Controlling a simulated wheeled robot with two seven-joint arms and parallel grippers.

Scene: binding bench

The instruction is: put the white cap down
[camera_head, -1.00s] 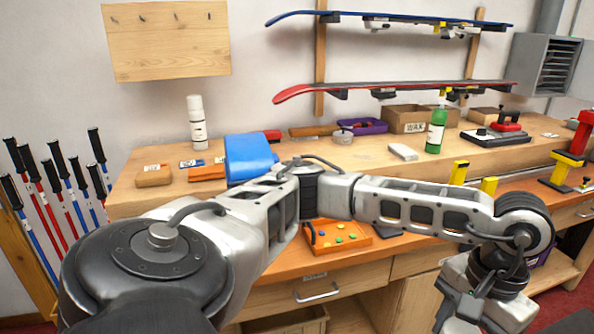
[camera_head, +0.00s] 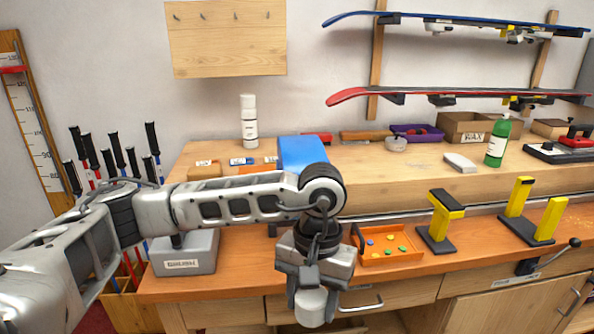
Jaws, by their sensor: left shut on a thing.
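My left gripper (camera_head: 312,283) is in front of the bench's front edge, over the drawer fronts, pointing down. It is shut on the white cap (camera_head: 313,308), a rounded pale piece at its lower end. The fingers and wrist hide the upper part of the cap. No surface is seen touching the cap from below. My right gripper is not in view.
An orange tray (camera_head: 391,260) with small coloured pieces lies on the lower bench top (camera_head: 240,262), right of my gripper. A grey labelled box (camera_head: 186,256) stands to the left. Yellow-black vises (camera_head: 440,222) stand further right. Bare bench top lies between the box and my wrist.

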